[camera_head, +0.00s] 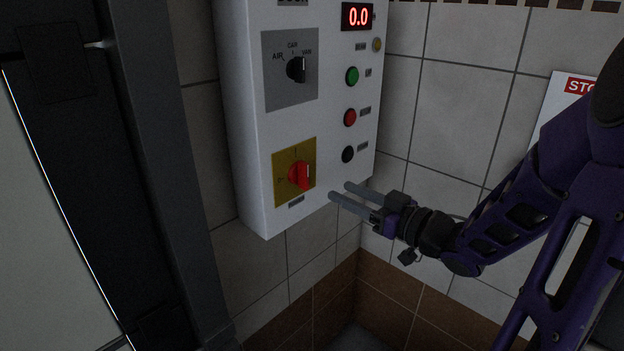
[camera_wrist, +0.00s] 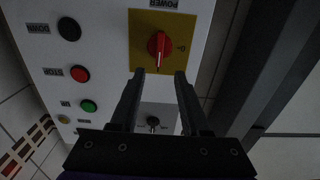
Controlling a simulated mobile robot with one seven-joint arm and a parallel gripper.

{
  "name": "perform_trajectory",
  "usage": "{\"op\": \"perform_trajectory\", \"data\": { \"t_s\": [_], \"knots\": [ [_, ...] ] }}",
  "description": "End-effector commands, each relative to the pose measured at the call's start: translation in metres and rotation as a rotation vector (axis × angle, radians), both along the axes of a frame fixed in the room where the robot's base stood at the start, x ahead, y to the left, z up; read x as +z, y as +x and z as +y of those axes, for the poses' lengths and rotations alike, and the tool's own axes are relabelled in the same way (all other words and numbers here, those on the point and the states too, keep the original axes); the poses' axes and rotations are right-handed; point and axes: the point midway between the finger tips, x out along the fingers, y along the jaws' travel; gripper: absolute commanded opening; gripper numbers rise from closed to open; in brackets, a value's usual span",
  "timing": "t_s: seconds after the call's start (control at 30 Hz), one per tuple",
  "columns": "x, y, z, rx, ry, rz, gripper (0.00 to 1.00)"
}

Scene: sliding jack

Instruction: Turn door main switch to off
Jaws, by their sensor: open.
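The door main switch is a red rotary knob (camera_head: 301,175) on a yellow plate (camera_head: 280,192), low on the white control box. Its handle stands upright in the head view. My gripper (camera_head: 340,191) is open and empty, just right of and slightly below the knob, apart from it. In the wrist view the red knob (camera_wrist: 157,47) lies beyond the fingertips, near the middle between them, and nothing is between the fingers (camera_wrist: 158,74). The picture there is turned over, with the POWER label above the yellow plate (camera_wrist: 140,24).
The white control box (camera_head: 240,120) also carries a black selector (camera_head: 296,69), green (camera_head: 352,76), red (camera_head: 350,117) and black (camera_head: 348,154) buttons, and a display (camera_head: 357,17) reading 0.0. A dark door frame (camera_head: 150,150) stands left. Tiled walls lie behind; a STOP sign (camera_head: 575,86) hangs right.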

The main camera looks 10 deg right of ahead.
Motion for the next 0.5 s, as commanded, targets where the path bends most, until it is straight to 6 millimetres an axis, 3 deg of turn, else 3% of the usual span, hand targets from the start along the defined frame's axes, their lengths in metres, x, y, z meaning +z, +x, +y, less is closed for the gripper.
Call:
{"op": "perform_trajectory", "data": {
  "t_s": [0.3, 0.5],
  "knots": [
    [-0.002, 0.056, 0.039, 0.003, 0.001, 0.000, 0.46],
    [-0.001, 0.076, 0.051, 0.000, 0.000, 0.000, 0.46]
  ]
}}
